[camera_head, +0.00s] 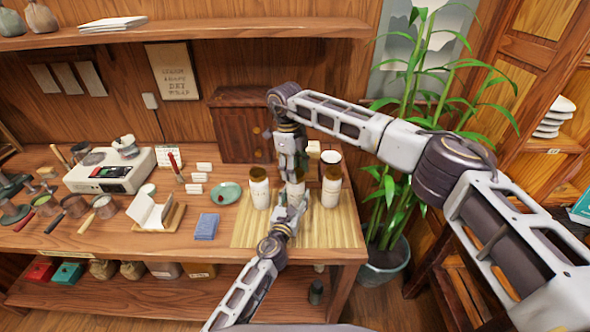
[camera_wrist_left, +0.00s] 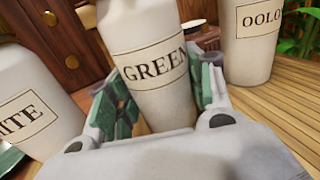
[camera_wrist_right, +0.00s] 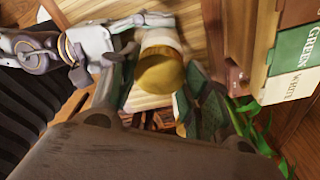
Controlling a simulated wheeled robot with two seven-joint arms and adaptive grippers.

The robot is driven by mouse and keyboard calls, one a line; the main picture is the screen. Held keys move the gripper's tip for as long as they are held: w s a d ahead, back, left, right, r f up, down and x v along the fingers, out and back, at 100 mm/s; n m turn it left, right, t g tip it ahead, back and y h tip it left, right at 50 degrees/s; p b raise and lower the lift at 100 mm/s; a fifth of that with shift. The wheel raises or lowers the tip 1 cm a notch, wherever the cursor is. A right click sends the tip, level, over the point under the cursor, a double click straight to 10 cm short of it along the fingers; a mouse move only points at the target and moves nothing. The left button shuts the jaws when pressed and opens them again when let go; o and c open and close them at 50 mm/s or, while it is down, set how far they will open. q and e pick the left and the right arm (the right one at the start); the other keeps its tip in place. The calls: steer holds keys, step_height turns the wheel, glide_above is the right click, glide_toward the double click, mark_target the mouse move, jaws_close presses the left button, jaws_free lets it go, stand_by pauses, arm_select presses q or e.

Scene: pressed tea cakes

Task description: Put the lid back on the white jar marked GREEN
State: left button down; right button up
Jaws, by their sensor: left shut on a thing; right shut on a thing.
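The white jar marked GREEN (camera_wrist_left: 155,72) stands between the fingers of my left gripper (camera_wrist_left: 160,98), which is shut on its lower body. In the head view this jar (camera_head: 296,189) is the middle one of three on the bamboo mat (camera_head: 335,230), partly hidden by my grippers. My right gripper (camera_wrist_right: 155,100) points down from above and is shut on the golden-brown lid (camera_wrist_right: 158,72). The lid is over the jar's top, close to it. I cannot tell whether it is seated. The jar's top is cut off in the left wrist view.
A jar marked WHITE (camera_wrist_left: 32,105) stands to the left and one whose label begins OOLO (camera_wrist_left: 250,42) to the right, both close to the GREEN jar. The mat's front is clear.

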steer(key=m, duration=0.4)
steer(key=shift+w+g, duration=0.1)
steer(key=shift+g, duration=0.2)
steer(key=m, duration=0.3)
steer(key=shift+d+m+y, duration=0.1)
steer(key=shift+m+y, duration=0.2)
steer(key=shift+y, duration=0.1)
steer(key=m+y, duration=0.1)
steer(key=m, duration=0.6)
steer(key=shift+d, duration=0.1)
steer(key=m, duration=0.3)
steer(key=shift+m+y, duration=0.3)
steer(key=m, duration=0.3)
steer(key=shift+m, duration=0.3)
steer(key=m+t, duration=0.1)
steer(key=m, duration=0.5)
steer(key=shift+m+y, duration=0.3)
steer(key=shift+m, duration=0.1)
steer(key=o, duration=0.7)
steer(key=shift+f, duration=0.1)
